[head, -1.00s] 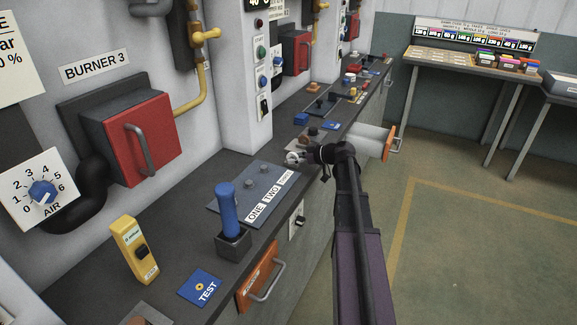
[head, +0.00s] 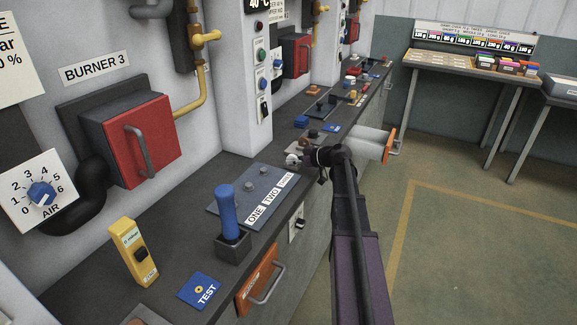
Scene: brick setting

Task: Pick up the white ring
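A small whitish, ring-like thing (head: 292,160) shows in the head view at the far end of my arm, over the dark bench top. It is too small to tell for sure that it is the white ring. My gripper (head: 305,160) is right beside it, at the near edge of an open drawer. The fingers are tiny and dark, so I cannot tell whether they are open, shut, or touching the whitish thing. My own arm hides part of the bench front and the drawer.
The open drawer (head: 358,142) with an orange front juts from the bench beyond my gripper. A grey board labelled ONE, TWO (head: 240,196), a blue-handled lever (head: 228,212) and a yellow device (head: 132,250) stand nearer. The floor at right is clear.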

